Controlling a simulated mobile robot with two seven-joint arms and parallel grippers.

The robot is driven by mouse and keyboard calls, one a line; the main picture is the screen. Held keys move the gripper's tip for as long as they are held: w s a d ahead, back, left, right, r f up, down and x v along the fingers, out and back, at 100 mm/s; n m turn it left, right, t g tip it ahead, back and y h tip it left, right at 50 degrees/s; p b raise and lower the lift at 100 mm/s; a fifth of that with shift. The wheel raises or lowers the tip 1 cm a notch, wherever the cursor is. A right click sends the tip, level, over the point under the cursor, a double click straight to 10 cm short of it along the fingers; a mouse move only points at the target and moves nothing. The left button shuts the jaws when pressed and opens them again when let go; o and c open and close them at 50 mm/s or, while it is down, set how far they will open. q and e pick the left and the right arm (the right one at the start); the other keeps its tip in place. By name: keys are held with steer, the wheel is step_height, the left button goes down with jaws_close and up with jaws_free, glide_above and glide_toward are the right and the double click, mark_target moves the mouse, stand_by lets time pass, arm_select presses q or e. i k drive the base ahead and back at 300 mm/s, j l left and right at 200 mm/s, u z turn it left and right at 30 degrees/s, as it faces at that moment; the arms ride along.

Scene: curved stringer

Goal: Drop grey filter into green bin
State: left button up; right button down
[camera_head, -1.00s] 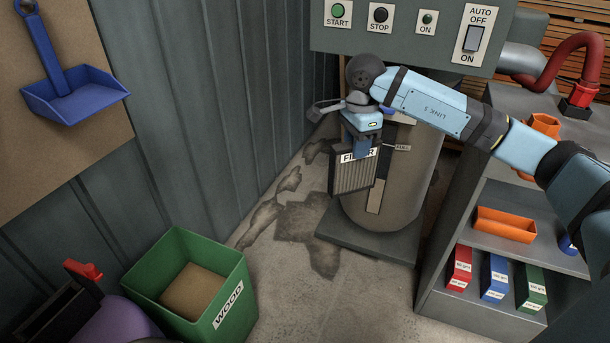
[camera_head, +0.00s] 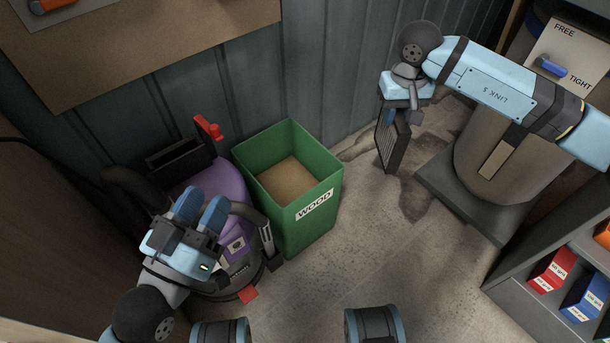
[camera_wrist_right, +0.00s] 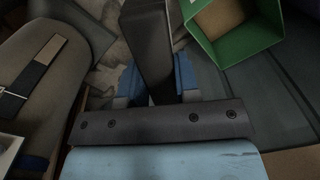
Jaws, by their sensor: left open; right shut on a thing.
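The grey filter (camera_head: 392,142) hangs from my right gripper (camera_head: 402,114), which is shut on its top edge. The filter is held in the air near the corrugated wall, to the right of the green bin. In the right wrist view the filter (camera_wrist_right: 148,48) stands edge-on between the blue fingertips (camera_wrist_right: 158,85). The green bin (camera_head: 316,219), labelled WOOD, stands open on the floor with a brown bottom showing inside. In the right wrist view the bin (camera_wrist_right: 250,43) is at the upper right, apart from the filter. My left gripper (camera_head: 201,211) is open and empty over a purple machine.
The purple machine (camera_head: 225,185) with dark hoses stands left of the bin. A grey cylinder (camera_head: 505,170) on a dark base is at the right. A shelf (camera_head: 530,315) with red and blue boxes is at the lower right. Stained floor (camera_head: 375,245) right of the bin is clear.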

mark_target(294, 192)
steer(key=l+u, duration=0.25)
steer(key=u, duration=0.15)
steer(key=i+l+u, duration=0.1)
steer(key=l+u, duration=0.5)
steer(key=u, duration=0.2)
steer(key=l+u, duration=0.25)
steer(key=u, duration=0.15)
steer(key=k, duration=0.05)
